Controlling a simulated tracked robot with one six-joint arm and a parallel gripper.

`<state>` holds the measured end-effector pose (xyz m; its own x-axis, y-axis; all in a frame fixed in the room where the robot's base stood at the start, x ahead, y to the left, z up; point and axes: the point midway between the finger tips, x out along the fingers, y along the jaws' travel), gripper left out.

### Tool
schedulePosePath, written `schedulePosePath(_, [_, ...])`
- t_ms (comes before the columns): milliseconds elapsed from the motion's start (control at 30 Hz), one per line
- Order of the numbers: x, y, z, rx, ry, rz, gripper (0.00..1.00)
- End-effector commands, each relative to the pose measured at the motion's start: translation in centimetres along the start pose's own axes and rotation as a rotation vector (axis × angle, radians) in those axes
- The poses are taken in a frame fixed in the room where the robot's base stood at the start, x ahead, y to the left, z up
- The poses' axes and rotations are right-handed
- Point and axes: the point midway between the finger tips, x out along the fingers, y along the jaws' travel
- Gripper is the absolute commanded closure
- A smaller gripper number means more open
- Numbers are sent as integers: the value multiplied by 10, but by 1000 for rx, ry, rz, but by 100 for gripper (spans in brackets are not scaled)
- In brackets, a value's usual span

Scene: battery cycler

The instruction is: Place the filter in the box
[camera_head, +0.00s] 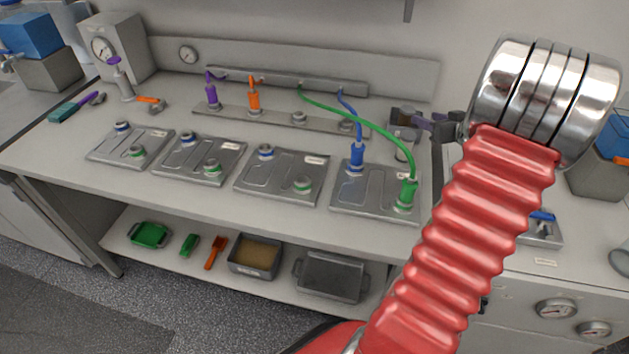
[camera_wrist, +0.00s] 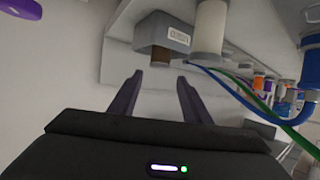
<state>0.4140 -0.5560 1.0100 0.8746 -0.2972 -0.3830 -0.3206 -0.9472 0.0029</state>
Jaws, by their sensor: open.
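My gripper (camera_head: 440,124) is at the back right of the bench, beside a small dark grey block (camera_head: 404,114). In the wrist view my gripper (camera_wrist: 158,88) has its purple fingers apart with nothing between them. Beyond the fingertips are a grey labelled block (camera_wrist: 163,34) with a brown cylindrical end below it, and a pale cylinder (camera_wrist: 210,30). Either could be the filter; I cannot tell which. On the lower shelf are an open grey box (camera_head: 256,257) with a brown inside and a closed-looking grey container (camera_head: 331,276). Which box is meant is unclear.
Several flat metal plates (camera_head: 282,175) line the bench. A green cable (camera_head: 345,119) and a blue cable (camera_head: 347,103) arch beside my gripper. A rack (camera_head: 270,118) stands behind the plates. Shelf items include a green tray (camera_head: 150,234) and an orange tool (camera_head: 215,252).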

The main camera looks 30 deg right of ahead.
Motion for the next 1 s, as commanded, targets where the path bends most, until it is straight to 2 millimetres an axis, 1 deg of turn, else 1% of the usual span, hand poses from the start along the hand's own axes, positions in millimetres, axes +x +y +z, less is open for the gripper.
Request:
schedulePosePath(167, [4,-12,-17,-24,1,25,56])
schedulePosePath(367, [9,-44,-55,-77,-3,96,56])
schedulePosePath(500, [7,-73,-80,-108,-12,148,56])
schedulePosePath(567, [5,-86,-89,-119,-17,168,56])
schedulePosePath(700, [-3,-117,-106,-135,-35,207,56])
schedulePosePath(833, [-14,-147,-117,-144,-58,234,56])
schedulePosePath(1000, [-32,-188,-124,-147,-96,254,56])
